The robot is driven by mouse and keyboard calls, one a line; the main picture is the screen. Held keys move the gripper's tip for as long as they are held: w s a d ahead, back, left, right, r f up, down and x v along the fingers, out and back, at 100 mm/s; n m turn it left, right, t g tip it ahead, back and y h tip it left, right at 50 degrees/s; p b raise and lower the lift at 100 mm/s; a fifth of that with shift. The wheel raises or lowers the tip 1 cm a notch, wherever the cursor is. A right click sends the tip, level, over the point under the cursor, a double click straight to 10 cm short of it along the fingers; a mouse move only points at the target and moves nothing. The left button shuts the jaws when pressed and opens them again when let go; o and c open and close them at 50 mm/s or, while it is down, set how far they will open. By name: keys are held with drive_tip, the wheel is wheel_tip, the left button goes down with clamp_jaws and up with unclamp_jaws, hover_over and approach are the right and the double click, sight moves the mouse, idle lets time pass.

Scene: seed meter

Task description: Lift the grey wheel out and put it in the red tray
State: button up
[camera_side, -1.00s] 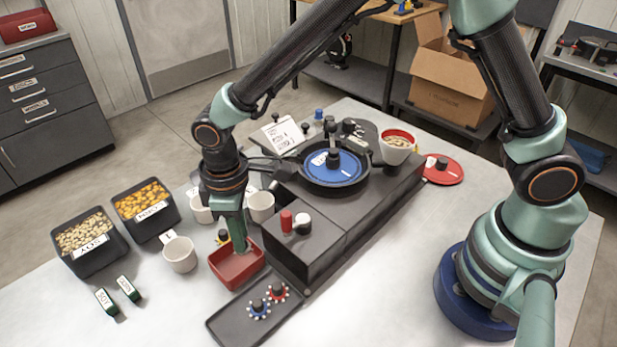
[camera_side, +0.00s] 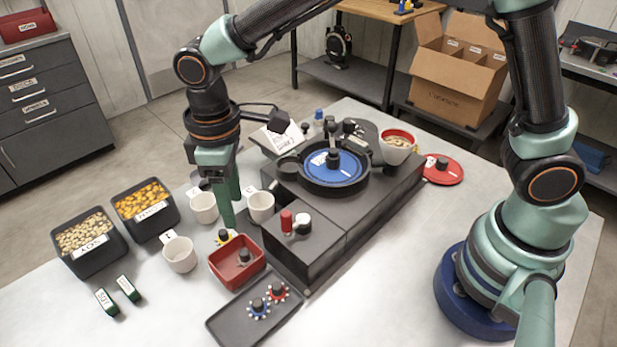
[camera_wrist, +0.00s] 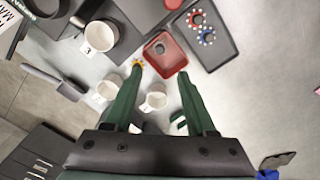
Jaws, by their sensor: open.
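The red tray (camera_side: 222,270) stands on the table in front of the seed meter. A small piece with a dark knob, seemingly the grey wheel (camera_side: 243,256), lies inside it; its disc is hard to make out. Both also show in the wrist view, the tray (camera_wrist: 178,61) and the wheel (camera_wrist: 159,47). My gripper (camera_side: 232,212) is above and behind the tray, apart from it. Its green fingers are spread and empty, as the wrist view also shows (camera_wrist: 160,72). The seed meter's round housing (camera_side: 312,181) holds a blue wheel (camera_side: 348,167) with a dark knob.
A dark tray (camera_side: 228,322) with blue and red toothed wheels sits in front of the red tray. A yellow wheel (camera_side: 223,237) lies close behind it. White cups (camera_side: 179,255) and black seed bins (camera_side: 90,250) stand left.

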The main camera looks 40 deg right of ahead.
wheel_tip(320, 180, up, 4)
drive_tip(key=shift+f, duration=0.1)
drive_tip(key=s+d+r+m+t, duration=0.2)
drive_tip(key=d+m, duration=0.1)
drive_tip(key=d, duration=0.5)
drive_tip(key=s+d+r+m+t, duration=0.1)
drive_tip(key=s+d+r+m, duration=0.1)
drive_tip(key=d, duration=0.6)
drive_tip(key=s+d+r+m+t, duration=0.2)
drive_tip(key=s+d+r+m, duration=0.1)
drive_tip(key=d, duration=0.6)
drive_tip(key=shift+m+t, duration=0.3)
drive_tip(key=shift+m, duration=0.2)
